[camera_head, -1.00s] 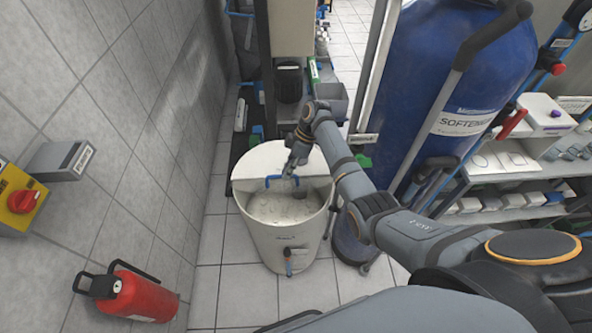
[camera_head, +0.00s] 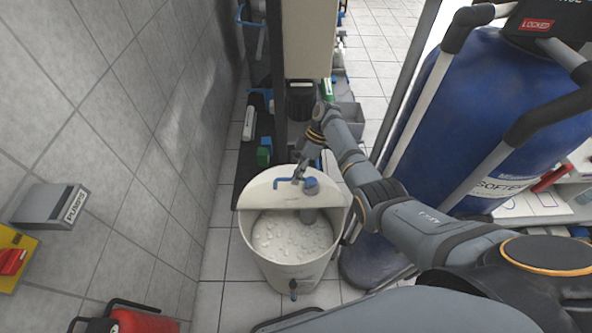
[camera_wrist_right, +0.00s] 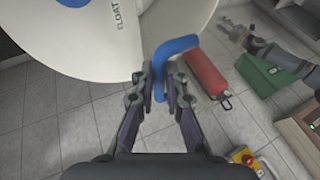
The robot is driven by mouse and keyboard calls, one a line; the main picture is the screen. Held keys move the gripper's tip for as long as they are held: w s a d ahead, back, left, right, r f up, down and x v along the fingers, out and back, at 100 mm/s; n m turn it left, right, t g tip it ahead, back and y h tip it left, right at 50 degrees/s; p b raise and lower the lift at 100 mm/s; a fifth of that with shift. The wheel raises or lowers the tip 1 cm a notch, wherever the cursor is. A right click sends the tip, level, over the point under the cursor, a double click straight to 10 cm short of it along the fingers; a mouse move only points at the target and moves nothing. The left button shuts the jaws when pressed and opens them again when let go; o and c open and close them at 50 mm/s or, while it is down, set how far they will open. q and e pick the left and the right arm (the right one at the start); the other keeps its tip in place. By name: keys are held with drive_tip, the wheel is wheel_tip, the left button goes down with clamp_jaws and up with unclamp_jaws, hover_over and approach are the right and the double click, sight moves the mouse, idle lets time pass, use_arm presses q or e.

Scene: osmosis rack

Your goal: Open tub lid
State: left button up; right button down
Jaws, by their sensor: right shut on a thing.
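The white tub (camera_head: 262,262) stands on the floor near the wall. Its front half is open, showing white pellets (camera_head: 288,240). The semicircular pale lid (camera_head: 258,196) is at the back of the tub, with its straight edge toward the opening; its exact tilt is hard to tell. My right gripper (camera_head: 299,177) is shut on the blue lid handle (camera_head: 282,182). In the right wrist view, the handle (camera_wrist_right: 176,47) passes between the fingers (camera_wrist_right: 160,88), beside the lid (camera_wrist_right: 115,45). What appears to be my left gripper (camera_wrist_right: 232,33) hangs apart, its jaw opening unclear.
A blue softener tank (camera_head: 480,110) stands right of the tub. The tiled wall with a grey pump box (camera_head: 48,205) is on the left. A rack with equipment (camera_head: 310,45) stands behind the tub.

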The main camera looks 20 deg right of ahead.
drive_tip(key=shift+s+f, duration=0.25)
drive_tip(key=shift+f, duration=0.1)
drive_tip(key=c, duration=1.8)
unclamp_jaws()
drive_tip(key=o, duration=0.4)
drive_tip(key=shift+w, duration=0.3)
drive_tip(key=shift+o, duration=0.2)
drive_tip(key=shift+r, duration=0.1)
drive_tip(key=shift+r, duration=0.1)
